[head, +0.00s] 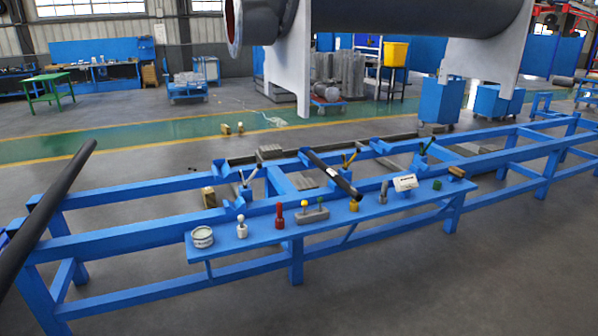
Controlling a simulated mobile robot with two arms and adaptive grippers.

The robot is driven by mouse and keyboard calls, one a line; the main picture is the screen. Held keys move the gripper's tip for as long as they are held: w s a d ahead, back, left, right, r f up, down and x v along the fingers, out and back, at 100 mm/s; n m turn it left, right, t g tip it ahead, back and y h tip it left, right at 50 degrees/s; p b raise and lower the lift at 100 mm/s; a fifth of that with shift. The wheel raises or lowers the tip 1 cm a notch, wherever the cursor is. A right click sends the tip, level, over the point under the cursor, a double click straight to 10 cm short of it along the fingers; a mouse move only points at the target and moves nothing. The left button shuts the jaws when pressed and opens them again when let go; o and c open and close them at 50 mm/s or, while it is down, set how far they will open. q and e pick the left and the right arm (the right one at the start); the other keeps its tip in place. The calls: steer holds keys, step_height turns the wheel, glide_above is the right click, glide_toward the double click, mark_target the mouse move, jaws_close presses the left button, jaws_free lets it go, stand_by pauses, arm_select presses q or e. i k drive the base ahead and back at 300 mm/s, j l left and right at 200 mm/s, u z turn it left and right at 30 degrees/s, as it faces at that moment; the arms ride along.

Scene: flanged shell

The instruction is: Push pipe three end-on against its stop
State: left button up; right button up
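A longer dark pipe (47,210) lies slanted over the rack's left end and runs out of the picture at the left edge. I cannot tell which of them is pipe three. Small blue brackets (235,211) stand along the rack's rails; I cannot tell which part is the stop, or whether a pipe touches it. Neither of my grippers is in view.
A large dark flanged shell (400,18) with white plates hangs over the scene. The grey floor in front is clear.

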mark_target(353, 192)
steer(key=i+z, duration=0.2)
steer(key=i, duration=0.5)
steer(key=i+j+z, duration=0.15)
steer(key=i, duration=0.6)
